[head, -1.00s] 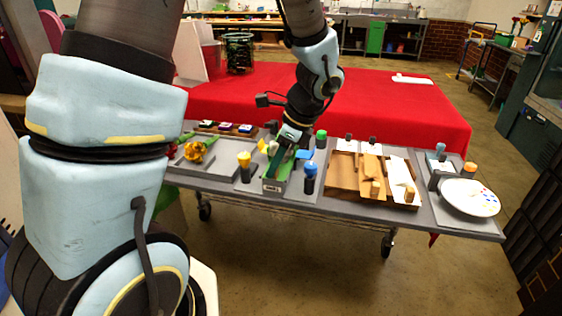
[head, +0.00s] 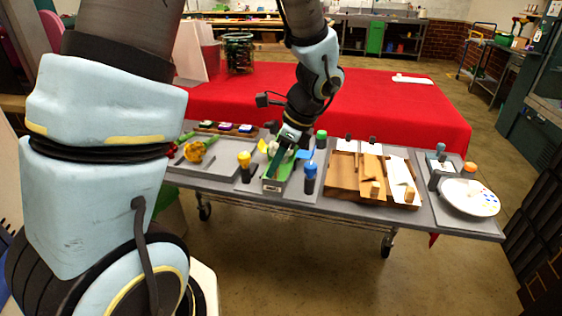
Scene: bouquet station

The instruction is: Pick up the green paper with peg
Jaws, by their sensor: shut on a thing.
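My gripper (head: 277,168) reaches down over a small grey box (head: 273,186) near the front middle of the grey bench. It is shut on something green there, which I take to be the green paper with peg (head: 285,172). The arm hides most of it, and the peg is too small to make out. Green surface shows inside the box, beside the fingers. I cannot tell whether the paper is clear of the box.
A yellow-topped bottle (head: 245,163) and a blue-topped bottle (head: 310,176) flank the box closely. A grey tray (head: 218,172) with a yellow flower lies left. A wooden tray (head: 345,188) with clipped brown and white papers stands right, then a white plate (head: 469,199).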

